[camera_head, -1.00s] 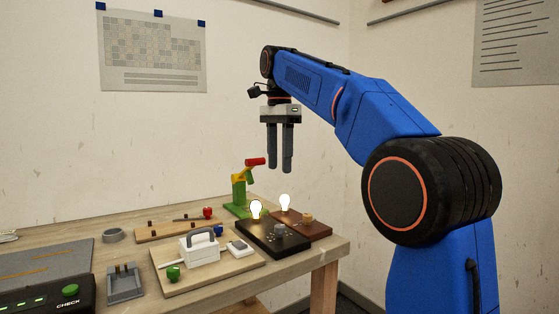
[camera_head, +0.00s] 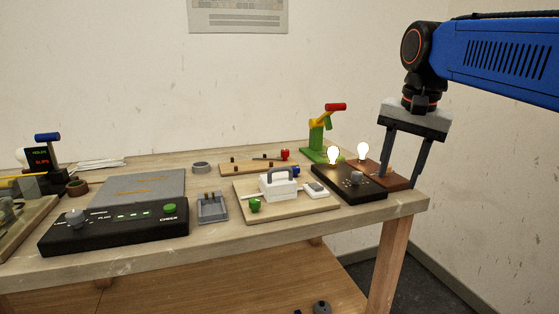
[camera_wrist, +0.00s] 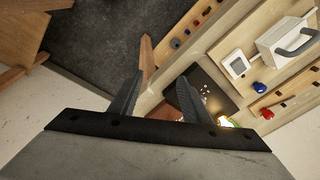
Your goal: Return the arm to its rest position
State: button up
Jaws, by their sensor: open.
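My blue arm (camera_head: 500,60) reaches in from the upper right. My gripper (camera_head: 402,180) points down with its two dark fingers spread and nothing between them. In the head view it covers part of the table's right end and the brown board (camera_head: 393,180). Two lit bulbs stand there: one (camera_head: 333,155) at the black board (camera_head: 345,185) and one (camera_head: 362,150) by the brown board. In the wrist view the gripper fingers (camera_wrist: 155,97) are apart, with floor and the table's edge beyond them.
The wooden table (camera_head: 300,226) holds a black check panel (camera_head: 115,230), a grey mat (camera_head: 130,187), a grey tray (camera_head: 212,208), a white handled box (camera_head: 279,188) and a green stand with a red handle (camera_head: 318,140). Open air surrounds the arm above the table; walls stand behind.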

jog(key=s+d+f+n+t, duration=0.1)
jog(key=s+f+n, duration=0.2)
jog(key=s+f, duration=0.6)
jog(key=s+d+f+n+t, duration=0.1)
jog(key=s+f+n, duration=0.3)
jog(key=s+f, duration=0.5)
notch_tip(320, 180, down, 7)
jog(key=shift+s+d+n+t, duration=0.25)
jog(key=shift+d+n+t, duration=0.05)
jog(key=shift+d, duration=0.1)
